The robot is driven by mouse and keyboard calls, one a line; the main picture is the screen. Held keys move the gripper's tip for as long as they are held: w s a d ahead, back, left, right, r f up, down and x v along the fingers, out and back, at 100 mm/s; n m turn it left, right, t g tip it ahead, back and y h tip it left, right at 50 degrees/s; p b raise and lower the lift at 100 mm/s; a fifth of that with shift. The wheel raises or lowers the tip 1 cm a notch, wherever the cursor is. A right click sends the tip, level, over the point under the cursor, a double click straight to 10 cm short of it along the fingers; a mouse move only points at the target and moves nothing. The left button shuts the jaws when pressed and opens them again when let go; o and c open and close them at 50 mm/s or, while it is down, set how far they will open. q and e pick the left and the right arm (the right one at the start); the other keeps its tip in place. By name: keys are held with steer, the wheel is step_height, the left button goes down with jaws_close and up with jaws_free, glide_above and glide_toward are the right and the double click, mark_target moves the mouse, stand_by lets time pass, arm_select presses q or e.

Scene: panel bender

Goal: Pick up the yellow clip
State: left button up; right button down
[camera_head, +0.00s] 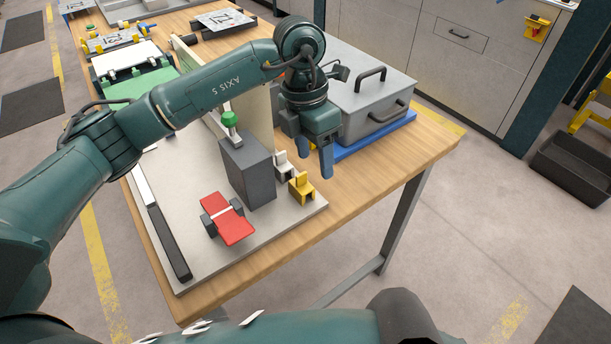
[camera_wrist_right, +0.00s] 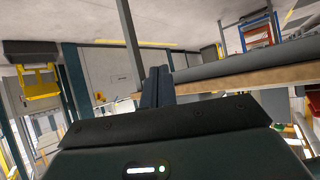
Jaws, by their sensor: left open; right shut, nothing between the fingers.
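The yellow clip (camera_head: 301,187) stands at the right corner of the light grey plate (camera_head: 278,227) on the wooden table, next to a similar white clip (camera_head: 283,165). My left gripper (camera_head: 317,166) points down just behind and to the right of the yellow clip, with its blue fingers apart and nothing seen between them. It looks clear of the clip, though its exact height is hard to tell. My right gripper (camera_wrist_right: 157,87) shows in the right wrist view with its fingers together and empty, beside the table edge.
A dark grey block (camera_head: 248,172) with a green knob stands left of the clips, and a red part (camera_head: 228,220) lies in front. A grey case (camera_head: 365,100) on a blue base is behind my left gripper. The table's front right is bare.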

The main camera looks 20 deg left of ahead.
arm_select(q)
steer(key=w+a, duration=0.1)
steer(key=w+a+r+y, duration=0.1)
steer(key=a, duration=0.1)
steer(key=shift+r+n+t+y, duration=0.1)
steer(key=shift+n+t+y, duration=0.2)
steer(key=shift+t, duration=0.1)
steer(key=p, duration=0.1)
glide_above(300, 185)
steer(key=f, duration=0.6)
steer(key=shift+w+a+f, duration=0.1)
steer(key=shift+w+f, duration=0.3)
steer(key=shift+s+f+p, duration=0.15)
steer(key=shift+f+p, duration=0.65)
steer(key=shift+f, duration=2.1)
steer(key=shift+c, duration=0.4)
steer(key=c, duration=0.7)
